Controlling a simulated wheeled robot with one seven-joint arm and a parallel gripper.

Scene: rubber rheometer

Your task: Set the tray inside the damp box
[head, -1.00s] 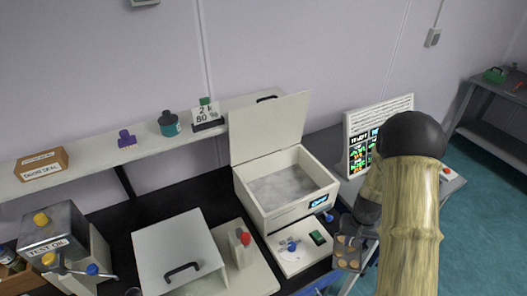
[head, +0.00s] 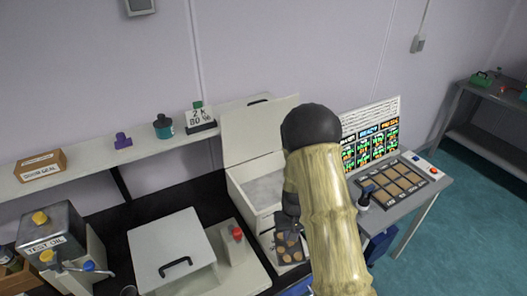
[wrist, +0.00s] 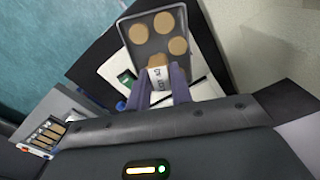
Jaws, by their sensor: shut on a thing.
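The tray (head: 291,256) is dark grey with several round tan discs in it. It also shows in the wrist view (wrist: 141,50), held by its near edge. My gripper (wrist: 165,88) is shut on the tray, with a white labelled piece between its fingers. In the head view my gripper (head: 287,224) holds the tray in front of the open damp box. The damp box (head: 236,199) is white with its lid (head: 252,135) raised and a misty grey inside. My arm hides the box's right part. The tray is outside the box.
A white cabinet with a black handle (head: 172,258) stands left of the box. A red-topped white unit (head: 237,247) is between them. A screen (head: 371,142) and a panel with tan squares (head: 396,181) are at the right. A shelf (head: 82,171) runs along the wall.

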